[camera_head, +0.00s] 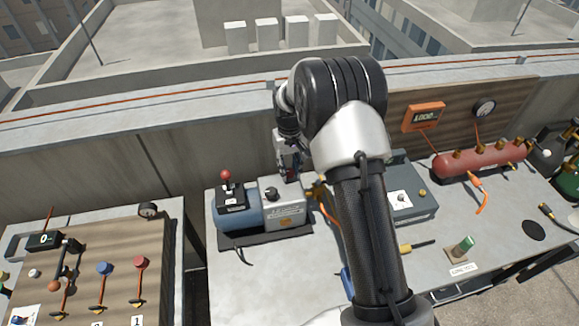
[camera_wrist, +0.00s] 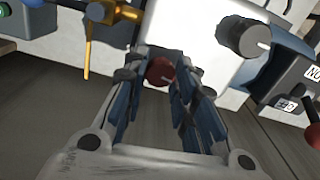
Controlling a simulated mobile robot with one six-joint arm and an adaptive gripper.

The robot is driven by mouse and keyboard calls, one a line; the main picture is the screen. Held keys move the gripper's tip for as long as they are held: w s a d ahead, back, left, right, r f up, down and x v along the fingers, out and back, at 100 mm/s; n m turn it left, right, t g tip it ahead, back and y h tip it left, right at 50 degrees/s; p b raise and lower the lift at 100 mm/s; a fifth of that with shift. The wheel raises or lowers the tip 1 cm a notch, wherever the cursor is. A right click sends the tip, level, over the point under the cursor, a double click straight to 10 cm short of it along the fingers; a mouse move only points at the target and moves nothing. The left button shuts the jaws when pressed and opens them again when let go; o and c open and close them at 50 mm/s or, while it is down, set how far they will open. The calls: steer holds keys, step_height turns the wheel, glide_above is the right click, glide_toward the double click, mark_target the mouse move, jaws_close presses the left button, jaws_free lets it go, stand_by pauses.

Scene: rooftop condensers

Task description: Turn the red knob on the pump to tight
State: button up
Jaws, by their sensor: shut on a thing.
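The pump (camera_head: 262,213) is a blue and silver unit on a dark base on the table. In the wrist view the red knob (camera_wrist: 160,71) sits between the fingers of my gripper (camera_wrist: 163,80), against the pump's pale housing (camera_wrist: 195,35). My gripper is shut on the red knob. In the head view my gripper (camera_head: 291,172) comes down on the right end of the pump, and the knob is mostly hidden there by the fingers. A black knob (camera_wrist: 250,38) with a pale mark is beside it on the pump. The fingers partly cover the red knob's sides.
A red-topped switch (camera_head: 226,175) stands on the pump's left end. A brass fitting (camera_wrist: 98,12) is close to my gripper in the wrist view. A grey box (camera_head: 408,205) and a red tank (camera_head: 480,160) are to the right. A valve board (camera_head: 120,262) stands at left.

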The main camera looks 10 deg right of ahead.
steer(key=m, duration=0.4)
steer(key=shift+m, duration=0.3)
steer(key=m, duration=0.3)
steer(key=shift+m+p, duration=0.3)
steer(key=shift+p, duration=0.05)
steer(key=m, duration=0.4)
steer(key=shift+m, duration=1.8)
steer(key=o, duration=1.1)
steer(key=shift+c, duration=0.2)
steer(key=shift+r, duration=0.1)
